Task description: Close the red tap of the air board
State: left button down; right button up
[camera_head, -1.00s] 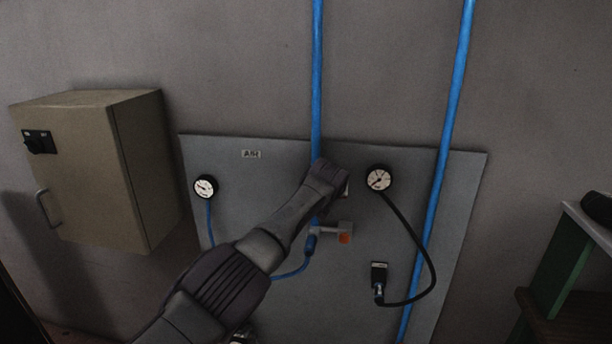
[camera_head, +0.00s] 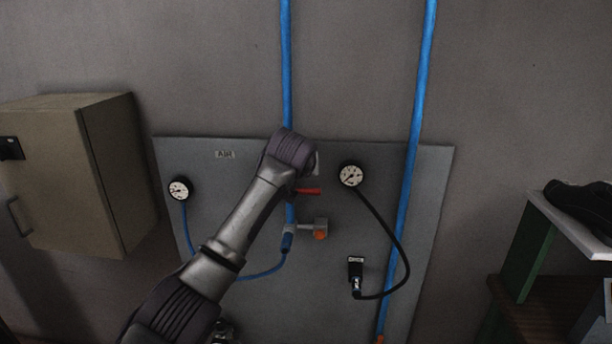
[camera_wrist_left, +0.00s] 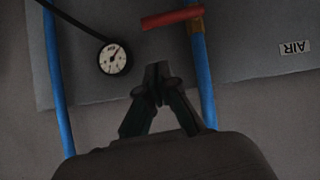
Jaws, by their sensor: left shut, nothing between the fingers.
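The red tap lever (camera_head: 307,191) shows just right of the left blue pipe (camera_head: 287,75) on the grey air board (camera_head: 400,215). It lies roughly level, across the pipe. In the left wrist view, which is upside down, the red lever (camera_wrist_left: 172,18) reaches sideways from a brass body on the pipe. My left gripper (camera_wrist_left: 157,72) is shut and empty, its tips apart from the lever in that picture. In the head view my left wrist covers the pipe just above the lever and hides most of the gripper. My right gripper is not in view.
A pressure gauge (camera_head: 351,174) with a black hose is right of the tap; another gauge (camera_head: 179,189) is at left. A grey fitting with an orange end (camera_head: 320,234) sits below the lever. A beige cabinet (camera_head: 85,180) hangs left. A shelf (camera_head: 575,225) stands right.

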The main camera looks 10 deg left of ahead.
pick_arm(q)
jog(key=shift+v, duration=0.85)
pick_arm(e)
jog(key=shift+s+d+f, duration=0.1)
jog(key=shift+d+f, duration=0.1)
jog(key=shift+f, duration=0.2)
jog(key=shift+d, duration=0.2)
